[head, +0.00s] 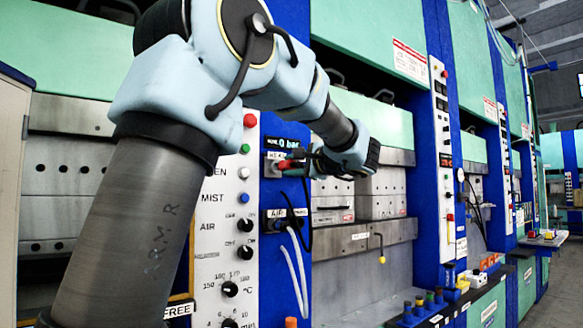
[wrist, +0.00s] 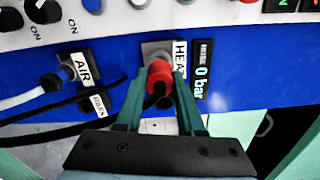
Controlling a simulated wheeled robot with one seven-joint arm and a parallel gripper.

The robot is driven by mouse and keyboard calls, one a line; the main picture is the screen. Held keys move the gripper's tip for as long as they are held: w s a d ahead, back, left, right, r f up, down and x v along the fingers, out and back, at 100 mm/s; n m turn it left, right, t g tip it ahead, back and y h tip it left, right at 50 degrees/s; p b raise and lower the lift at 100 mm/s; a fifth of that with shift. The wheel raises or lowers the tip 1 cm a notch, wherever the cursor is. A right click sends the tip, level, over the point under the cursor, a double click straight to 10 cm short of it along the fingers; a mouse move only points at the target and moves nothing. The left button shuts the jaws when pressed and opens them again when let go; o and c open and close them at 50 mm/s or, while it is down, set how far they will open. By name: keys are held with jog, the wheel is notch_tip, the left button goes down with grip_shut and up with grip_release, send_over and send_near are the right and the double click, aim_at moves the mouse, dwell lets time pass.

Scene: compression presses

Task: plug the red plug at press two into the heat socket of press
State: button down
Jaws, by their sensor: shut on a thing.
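My gripper (head: 304,162) is at the blue panel of the press, its green fingers (wrist: 158,92) closed around the red plug (wrist: 158,74). The plug points at the grey heat socket (wrist: 152,48), whose label is partly covered by a finger. The plug's front end overlaps the socket plate; I cannot tell how deep it sits. In the head view the red plug (head: 286,164) is at the heat socket plate (head: 273,156), under the "0 bar" display (head: 288,142).
An AIR socket (wrist: 62,76) with a white hose is left of the heat socket in the wrist view. Black cables cross the panel below. A white control panel (head: 228,215) with knobs and buttons stands left. A hook with a yellow tip (head: 381,258) hangs right.

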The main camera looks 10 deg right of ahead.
aim_at(290, 165)
jog(key=shift+b+x, duration=0.5)
jog(key=shift+x, duration=0.95)
jog(key=shift+c, duration=2.2)
grip_release()
jog(key=shift+w, duration=0.1)
jog(key=b+v, duration=0.3)
jog(key=v, duration=0.8)
